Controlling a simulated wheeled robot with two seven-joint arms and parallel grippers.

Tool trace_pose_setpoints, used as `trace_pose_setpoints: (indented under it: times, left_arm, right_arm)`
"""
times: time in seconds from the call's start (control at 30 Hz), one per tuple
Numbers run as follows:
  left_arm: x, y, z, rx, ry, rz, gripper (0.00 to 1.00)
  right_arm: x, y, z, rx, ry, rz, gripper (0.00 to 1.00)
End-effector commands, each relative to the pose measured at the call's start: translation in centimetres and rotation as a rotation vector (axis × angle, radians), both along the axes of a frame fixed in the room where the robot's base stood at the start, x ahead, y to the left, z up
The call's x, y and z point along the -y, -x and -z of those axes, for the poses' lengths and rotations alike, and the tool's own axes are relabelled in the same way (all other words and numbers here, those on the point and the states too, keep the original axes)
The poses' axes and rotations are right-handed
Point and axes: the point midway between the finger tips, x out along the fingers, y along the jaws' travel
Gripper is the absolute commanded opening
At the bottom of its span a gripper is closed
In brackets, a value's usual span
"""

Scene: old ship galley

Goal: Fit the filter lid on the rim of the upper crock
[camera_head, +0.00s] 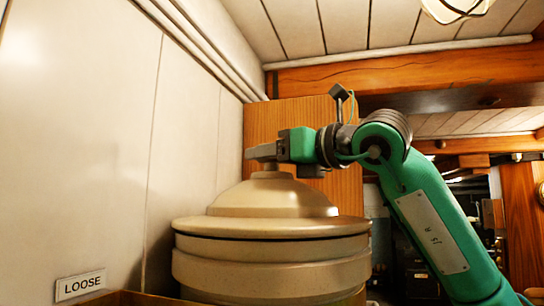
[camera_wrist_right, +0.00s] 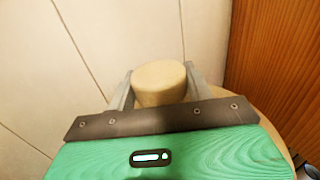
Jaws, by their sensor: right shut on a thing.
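The filter lid (camera_head: 273,200) is a cream dome with a wide flat flange and a knob on top. It sits over the mouth of the cream upper crock (camera_head: 270,268). A thin dark line runs between the flange and the crock's rim; I cannot tell whether they touch all round. My right gripper (camera_head: 263,153) comes in from the right and is shut on the lid's knob. In the right wrist view the round knob (camera_wrist_right: 160,83) stands between the two grey fingers. My left gripper is not in view.
A cream panelled wall (camera_head: 80,130) stands close on the left. A wooden panel (camera_head: 300,115) rises behind the crock. A wooden beam (camera_head: 400,75) and a lamp (camera_head: 455,8) are overhead.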

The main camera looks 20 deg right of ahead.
Motion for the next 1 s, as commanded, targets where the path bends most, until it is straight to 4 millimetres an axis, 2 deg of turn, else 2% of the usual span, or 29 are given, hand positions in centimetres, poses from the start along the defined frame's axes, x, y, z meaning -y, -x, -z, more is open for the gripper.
trace_pose_setpoints:
  times: [0.43, 0.47, 0.57, 0.87, 1.0]
  left_arm:
    - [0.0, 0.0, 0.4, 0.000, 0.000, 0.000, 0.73]
    - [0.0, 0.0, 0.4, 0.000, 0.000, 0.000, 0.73]
    - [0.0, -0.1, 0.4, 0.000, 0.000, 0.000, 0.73]
    - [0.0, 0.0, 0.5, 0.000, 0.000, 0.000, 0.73]
    - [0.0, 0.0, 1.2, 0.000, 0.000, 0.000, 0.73]
  right_arm:
    - [0.0, 0.1, 0.3, 0.003, -0.001, -0.001, 0.00]
    - [0.0, 0.1, 0.3, 0.002, 0.000, -0.001, 0.55]
    - [0.0, 0.1, 0.3, 0.002, 0.000, -0.001, 0.75]
    - [0.0, 0.0, 0.7, -0.004, 0.003, 0.000, 0.77]
    - [0.6, 0.9, 0.7, -0.001, 0.001, 0.001, 0.77]
